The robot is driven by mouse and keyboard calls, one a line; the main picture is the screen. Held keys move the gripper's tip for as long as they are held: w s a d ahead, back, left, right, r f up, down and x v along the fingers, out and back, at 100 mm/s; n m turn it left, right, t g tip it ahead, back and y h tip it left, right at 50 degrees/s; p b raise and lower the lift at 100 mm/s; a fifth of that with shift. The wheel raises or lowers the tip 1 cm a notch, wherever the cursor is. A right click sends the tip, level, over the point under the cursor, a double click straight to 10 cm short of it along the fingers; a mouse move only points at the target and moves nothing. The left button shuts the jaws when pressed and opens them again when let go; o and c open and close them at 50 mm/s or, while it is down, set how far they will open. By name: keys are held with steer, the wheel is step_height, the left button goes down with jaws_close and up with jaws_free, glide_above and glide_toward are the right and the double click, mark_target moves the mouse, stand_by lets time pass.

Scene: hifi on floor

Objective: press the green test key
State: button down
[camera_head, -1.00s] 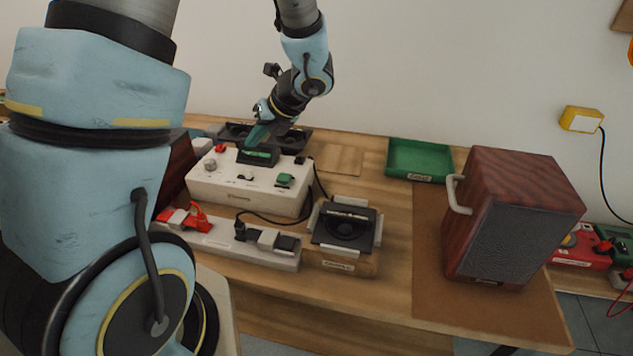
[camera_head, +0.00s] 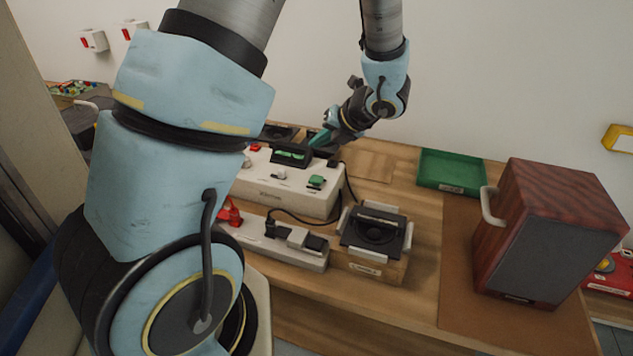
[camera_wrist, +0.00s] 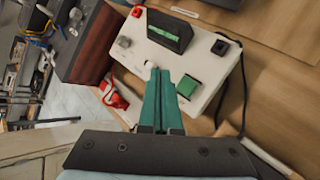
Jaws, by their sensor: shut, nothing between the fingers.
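The green test key (camera_head: 317,181) is a square button on the top of a white control box (camera_head: 282,199), near its front right. In the wrist view the green key (camera_wrist: 188,86) lies just right of the fingertips of my gripper (camera_wrist: 160,72). The teal fingers are together with nothing between them and reach over the white box (camera_wrist: 205,62). In the head view my gripper (camera_head: 322,137) is at the box's back, near the black display with a green strip (camera_head: 290,154). Whether the fingertips touch the box cannot be told.
A white power strip (camera_head: 285,247) and a black speaker unit on a wooden block (camera_head: 373,233) stand in front of the box. A green tray (camera_head: 450,171) and a large wooden speaker (camera_head: 548,230) stand to the right. A red knob (camera_wrist: 137,12) is on the box.

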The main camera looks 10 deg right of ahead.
steer(key=b, duration=0.5)
glide_above(319, 181)
step_height(319, 181, down, 6)
steer(key=shift+w+f, duration=0.1)
steer(key=shift+f+b, duration=0.4)
steer(key=shift+f, duration=0.25)
stand_by(1.1)
steer(key=shift+f, duration=0.4)
